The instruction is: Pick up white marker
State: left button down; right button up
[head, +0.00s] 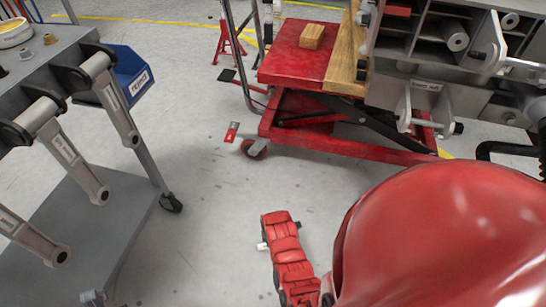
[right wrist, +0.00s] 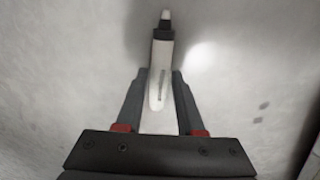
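The white marker (right wrist: 161,85) shows in the right wrist view. It has a dark band near its far end and a pale tip. My right gripper (right wrist: 162,72) has a finger along each side of it. The fingers appear closed against its sides, and the tip sticks out past the fingertips. Behind it is only pale grey floor, out of focus. In the head view I cannot make out the marker for sure. A small white bit (head: 262,246) shows beside a red segmented shape (head: 285,250). I cannot pick out my left gripper clearly there.
A grey cart (head: 130,205) with metal arms and a blue bin (head: 128,73) stands at left. A red lift table (head: 290,60) bearing a wood block (head: 312,36) stands behind, with a grey rack (head: 430,45) at right. A red tag (head: 232,132) lies on open floor.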

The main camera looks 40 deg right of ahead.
jog(key=shift+f, duration=0.7)
jog(key=shift+r, duration=0.1)
grip_shut()
jog(key=shift+r, duration=0.15)
